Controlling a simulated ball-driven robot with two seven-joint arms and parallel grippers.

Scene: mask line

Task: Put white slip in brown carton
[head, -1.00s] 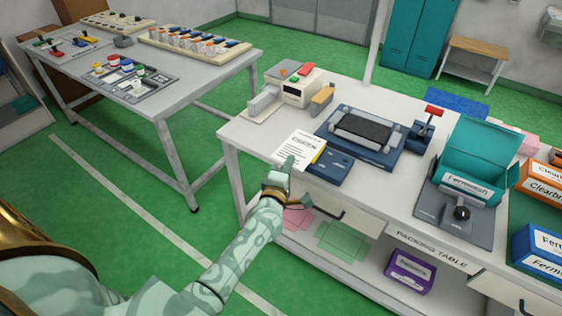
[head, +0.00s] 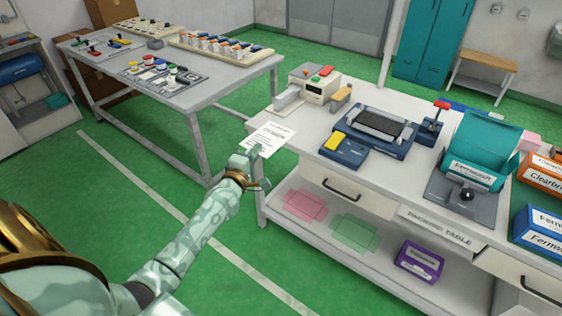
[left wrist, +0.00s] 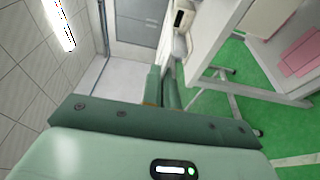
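The white slip (head: 268,137), a sheet with printed lines, is held at its lower left edge by my left gripper (head: 251,155). It is off the left front corner of the packing table. In the left wrist view the fingers (left wrist: 162,90) are nearly together; the slip cannot be made out there. Brown cartons stand behind the left table: an upper one (head: 117,10) and a lower one (head: 92,84). I cannot tell whether either is the task's carton. My right gripper is not in view.
The packing table (head: 295,150) holds a blue device with a yellow pad (head: 343,150), a label machine (head: 308,85) and a teal box (head: 482,150). A purple box (head: 420,262) sits on its lower shelf. Green floor separates it from the left table (head: 190,90).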

